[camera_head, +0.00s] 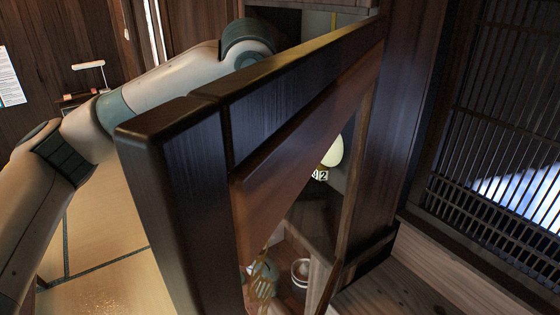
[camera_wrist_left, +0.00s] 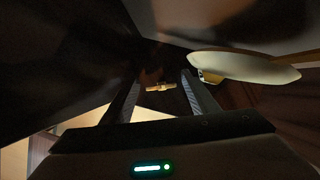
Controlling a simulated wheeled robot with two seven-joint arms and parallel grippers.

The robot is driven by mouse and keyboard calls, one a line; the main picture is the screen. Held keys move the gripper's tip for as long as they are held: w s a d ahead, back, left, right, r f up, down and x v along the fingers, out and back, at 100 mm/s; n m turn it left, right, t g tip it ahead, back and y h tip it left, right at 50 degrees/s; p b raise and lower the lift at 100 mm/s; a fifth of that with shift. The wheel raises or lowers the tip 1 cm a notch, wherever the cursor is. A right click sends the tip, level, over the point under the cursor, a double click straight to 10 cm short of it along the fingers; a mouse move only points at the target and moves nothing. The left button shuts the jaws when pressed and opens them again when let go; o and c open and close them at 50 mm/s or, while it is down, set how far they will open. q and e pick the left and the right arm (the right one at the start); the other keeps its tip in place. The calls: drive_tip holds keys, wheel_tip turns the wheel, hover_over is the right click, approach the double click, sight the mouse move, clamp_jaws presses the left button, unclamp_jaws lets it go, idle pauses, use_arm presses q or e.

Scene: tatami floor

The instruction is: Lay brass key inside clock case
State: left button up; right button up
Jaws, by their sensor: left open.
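The clock case (camera_head: 400,120) is dark wood and fills the middle of the head view. Its door (camera_head: 185,190), with a thick frame and a glass pane, stands open towards me. My left arm reaches behind the door, which hides my left gripper in the head view. In the left wrist view my left gripper (camera_wrist_left: 160,80) has its two fingers spread apart in a dark space. A small brass-coloured piece (camera_wrist_left: 160,87), likely the brass key, shows between the fingertips or just beyond them. I cannot tell whether it touches a finger. My right gripper is in neither view.
A pale disc (camera_wrist_left: 245,67) hangs close to the right finger. A cream round piece (camera_head: 332,152) and a number tag (camera_head: 320,175) show through the door pane. A small white pot (camera_head: 300,270) shows low down. A slatted screen (camera_head: 510,110) stands at the right.

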use_arm(q)
drive_tip(key=shift+r, duration=0.1)
drive_tip(key=shift+s+a+r+b, duration=0.1)
drive_tip(key=shift+s+r+b, duration=0.05)
drive_tip(key=shift+r+b, duration=0.25)
drive_tip(key=s+a+r+b, duration=0.4)
drive_tip(key=s+a+b, duration=0.2)
drive_tip(key=s, duration=0.5)
drive_tip(key=shift+s+a, duration=0.3)
drive_tip(key=shift+a, duration=0.25)
idle(0.3)
idle(0.4)
